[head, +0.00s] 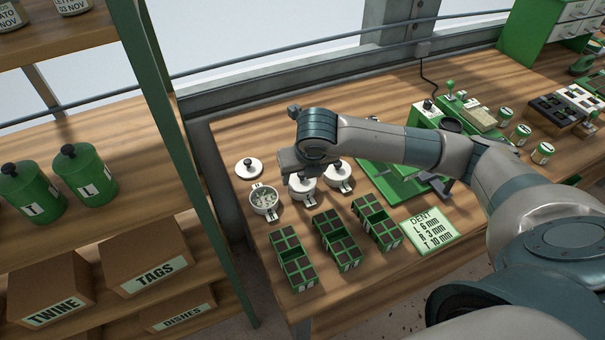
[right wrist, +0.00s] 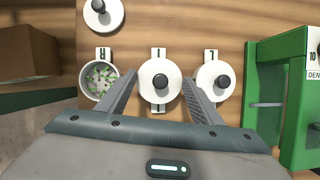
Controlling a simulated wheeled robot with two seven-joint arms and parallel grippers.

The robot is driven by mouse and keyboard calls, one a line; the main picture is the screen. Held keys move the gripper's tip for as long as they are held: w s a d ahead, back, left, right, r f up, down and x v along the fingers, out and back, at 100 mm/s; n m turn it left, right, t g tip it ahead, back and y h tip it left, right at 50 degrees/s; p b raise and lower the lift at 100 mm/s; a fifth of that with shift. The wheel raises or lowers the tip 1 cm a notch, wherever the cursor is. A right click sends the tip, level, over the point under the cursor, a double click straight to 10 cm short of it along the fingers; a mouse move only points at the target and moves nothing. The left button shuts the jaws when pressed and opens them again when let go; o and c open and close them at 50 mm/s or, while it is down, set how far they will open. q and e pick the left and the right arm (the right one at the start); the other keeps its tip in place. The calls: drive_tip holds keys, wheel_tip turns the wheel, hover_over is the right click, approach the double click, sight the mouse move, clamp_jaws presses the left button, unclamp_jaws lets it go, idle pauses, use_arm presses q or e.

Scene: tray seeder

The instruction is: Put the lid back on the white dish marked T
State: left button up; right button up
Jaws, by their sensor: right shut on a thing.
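The white dish marked T (right wrist: 158,117) is the middle one of three; it also shows in the head view (head: 301,195). Its white lid with a dark knob (right wrist: 160,82) covers it in the right wrist view, level as far as I can see. I cannot tell whether it rests on the rim or hangs just above it. My right gripper (right wrist: 160,80) is shut on this lid, one finger on each side. In the head view the gripper (head: 300,174) is over the dish and partly hides the lid. My left gripper is not in view.
An open dish (right wrist: 98,97) with pale green bits stands left of the T dish. A loose lid (head: 249,170) lies behind it. A lidded dish (right wrist: 207,97) stands close on the right. Seed trays (head: 292,258) stand in front; a green seeder (head: 385,183) is further right.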

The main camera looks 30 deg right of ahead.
drive_tip(key=shift+f+b, duration=0.15)
drive_tip(key=shift+b, duration=0.75)
idle(1.5)
idle(0.4)
drive_tip(key=o, duration=1.6)
drive_tip(key=shift+r+p, duration=1.45)
drive_tip(key=shift+r, duration=2.05)
clamp_jaws()
drive_tip(key=shift+f+b, duration=1.2)
drive_tip(key=shift+b, duration=0.05)
